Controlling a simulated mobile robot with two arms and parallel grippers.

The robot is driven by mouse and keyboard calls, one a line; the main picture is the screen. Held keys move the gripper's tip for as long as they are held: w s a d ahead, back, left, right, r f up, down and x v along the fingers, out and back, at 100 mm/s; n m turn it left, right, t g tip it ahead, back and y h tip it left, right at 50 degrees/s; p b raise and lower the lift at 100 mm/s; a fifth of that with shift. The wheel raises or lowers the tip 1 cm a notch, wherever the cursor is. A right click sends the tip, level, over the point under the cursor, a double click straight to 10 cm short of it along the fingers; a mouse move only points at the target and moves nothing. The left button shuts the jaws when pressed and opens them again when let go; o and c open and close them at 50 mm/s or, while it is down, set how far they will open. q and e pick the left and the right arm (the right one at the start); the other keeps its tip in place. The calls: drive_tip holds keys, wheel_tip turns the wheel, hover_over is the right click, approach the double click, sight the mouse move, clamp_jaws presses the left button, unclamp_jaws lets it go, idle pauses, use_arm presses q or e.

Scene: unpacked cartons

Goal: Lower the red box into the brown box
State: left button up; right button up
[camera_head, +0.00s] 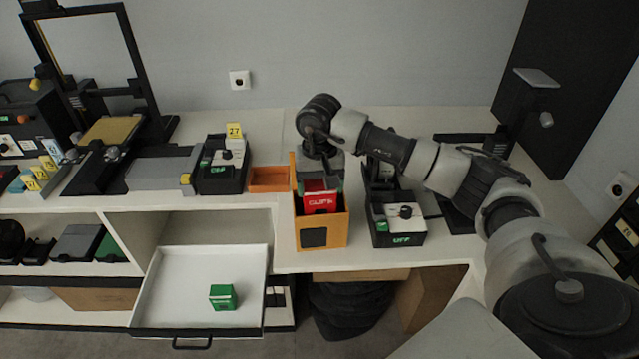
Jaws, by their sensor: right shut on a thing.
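The red box (320,198) has pale lettering on its front and is partly inside the open top of the brown box (335,234). The brown box is orange-brown with a dark square on its front, and it stands at the front edge of the white table. My right gripper (319,178) points down from above and is shut on the red box. The lower part of the red box is hidden behind the brown box's front wall. My left gripper does not show.
Black devices with green labels stand left (221,170) and right (398,222) of the brown box. An orange tray (268,187) lies to its left. An open white drawer (180,300) below holds a green box (222,297).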

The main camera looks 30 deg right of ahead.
drive_tip(key=shift+f+b, duration=0.3)
drive_tip(key=shift+f, duration=0.15)
drive_tip(key=o, duration=1.2)
drive_tip(key=shift+r, duration=0.15)
wheel_tip(320, 180, up, 11)
drive_tip(key=p, duration=0.6)
